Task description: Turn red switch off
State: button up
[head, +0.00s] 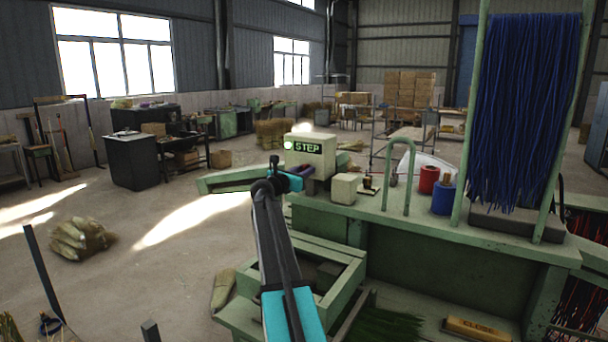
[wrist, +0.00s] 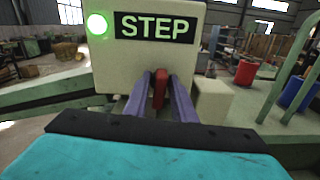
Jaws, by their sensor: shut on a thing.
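The red switch (wrist: 160,88) is a small upright lever low on the front of a pale control box (wrist: 110,75). My gripper (wrist: 160,95) is shut on it, one purple finger on each side. The box has a lit green lamp (wrist: 97,23) and a dark panel reading STEP (wrist: 155,27). In the head view the box (head: 325,160) stands on the green machine, and my gripper (head: 306,169) reaches its lower front. The switch is hidden there.
A smaller pale box (head: 343,188) stands just right of the control box. A green hoop (head: 411,160), a red spool (head: 429,180) and a blue spool (head: 443,198) stand further right on the green bench (head: 440,228). Blue bristles (head: 520,110) hang from a frame.

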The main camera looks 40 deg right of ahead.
jog(key=m+b, duration=0.1)
jog(key=b, duration=0.1)
jog(key=m+b, duration=0.2)
jog(key=shift+s+f, duration=0.1)
jog(key=shift+f, duration=0.2)
jog(key=m+b, duration=0.5)
jog(key=shift+d+b, duration=0.1)
jog(key=shift+b, duration=0.3)
jog(key=m+b, duration=0.4)
jog(key=b, duration=0.1)
jog(key=shift+s+f+m+b, duration=0.15)
jog(key=shift+m+b, duration=0.2)
jog(key=shift+m, duration=0.05)
jog(key=m+b, duration=0.4)
jog(key=shift+m+b, duration=0.3)
jog(key=o, duration=0.8)
